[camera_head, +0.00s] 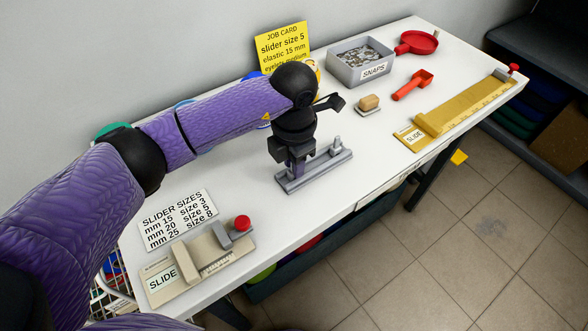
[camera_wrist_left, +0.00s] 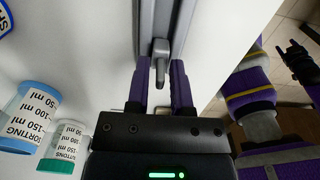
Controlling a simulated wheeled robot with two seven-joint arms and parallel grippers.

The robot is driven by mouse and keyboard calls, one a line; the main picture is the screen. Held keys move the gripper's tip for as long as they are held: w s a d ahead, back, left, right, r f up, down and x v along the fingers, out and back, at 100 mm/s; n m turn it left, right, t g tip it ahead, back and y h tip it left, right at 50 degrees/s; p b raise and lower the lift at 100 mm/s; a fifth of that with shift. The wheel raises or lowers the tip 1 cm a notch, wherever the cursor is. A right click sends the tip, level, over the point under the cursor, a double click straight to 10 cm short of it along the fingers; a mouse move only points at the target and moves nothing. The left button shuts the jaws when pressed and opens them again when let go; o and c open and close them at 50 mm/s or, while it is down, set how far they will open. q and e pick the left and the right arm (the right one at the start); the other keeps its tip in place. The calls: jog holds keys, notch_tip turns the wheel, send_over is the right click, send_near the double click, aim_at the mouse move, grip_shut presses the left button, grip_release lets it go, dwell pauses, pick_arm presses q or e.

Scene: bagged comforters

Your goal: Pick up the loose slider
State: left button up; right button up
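My left gripper (camera_head: 297,167) points down over the near-left end of a grey metal rail fixture (camera_head: 325,168) on the white table. In the left wrist view its two purple fingers (camera_wrist_left: 161,75) stand apart. A small grey tab (camera_wrist_left: 160,52) shows between the fingertips, with slight gaps at its sides. I cannot tell whether this tab is the loose slider or part of the fixture. A grey peg (camera_head: 337,146) stands at the fixture's far end. My right gripper (camera_wrist_left: 302,62) shows small and dark in the left wrist view, and its state is unclear.
A beige slide gauge (camera_head: 205,262) with a red knob and a slider size card (camera_head: 178,218) lie at front left. A yellow slide gauge (camera_head: 465,105), red scoop (camera_head: 412,85), snaps bin (camera_head: 361,62) and tan block (camera_head: 370,102) are farther right. Labelled jars (camera_wrist_left: 32,115) stand beside my gripper.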

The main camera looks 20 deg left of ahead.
pick_arm(q)
grip_shut()
